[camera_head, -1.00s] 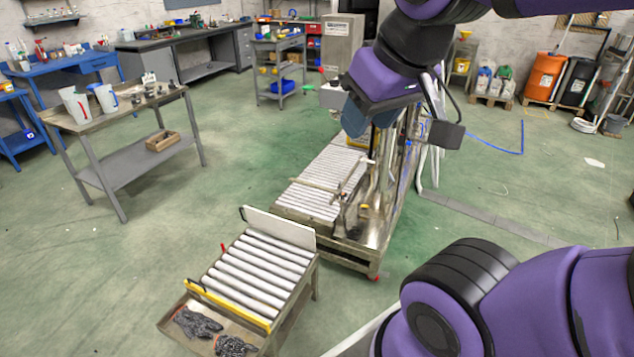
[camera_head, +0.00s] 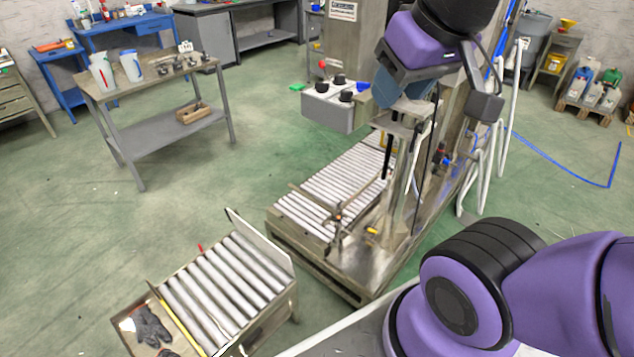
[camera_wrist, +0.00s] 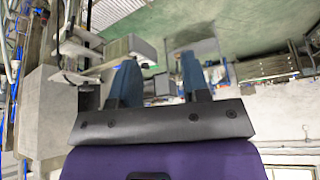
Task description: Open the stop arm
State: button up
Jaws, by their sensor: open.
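A thin bar (camera_head: 311,199) reaches across the rollers of the main conveyor (camera_head: 325,178) from a small post with clamps (camera_head: 338,217) near its front corner; it looks like the stop arm. It lies crosswise over the rollers. My gripper (camera_head: 400,103) is high above the far part of this conveyor, beside the machine's column, and well apart from the bar. In the wrist view my gripper (camera_wrist: 159,78) shows two blue fingers apart with nothing between them. The bar cannot be made out in the wrist view.
A short roller table (camera_head: 222,285) with an upright white plate (camera_head: 260,243) and gloves (camera_head: 150,327) stands in front. A grey control box (camera_head: 336,106) with black knobs stands beside the main conveyor. A workbench (camera_head: 150,80) is at left. Green floor lies free between.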

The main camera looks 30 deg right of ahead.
aim_at(316, 201)
jog(key=i+l, duration=0.2)
jog(key=l, duration=0.2)
jog(key=i+l+u, duration=0.1)
jog(key=l, duration=0.25)
jog(key=i+l, duration=0.25)
jog(key=l, duration=0.15)
jog(key=i+l+u, duration=0.1)
jog(key=l, duration=0.3)
jog(key=k+j+u, duration=0.2)
jog(key=k+j, duration=0.15)
jog(key=i+j, duration=0.2)
jog(key=j, duration=0.2)
jog(key=i+j, duration=0.45)
jog(key=j, duration=0.3)
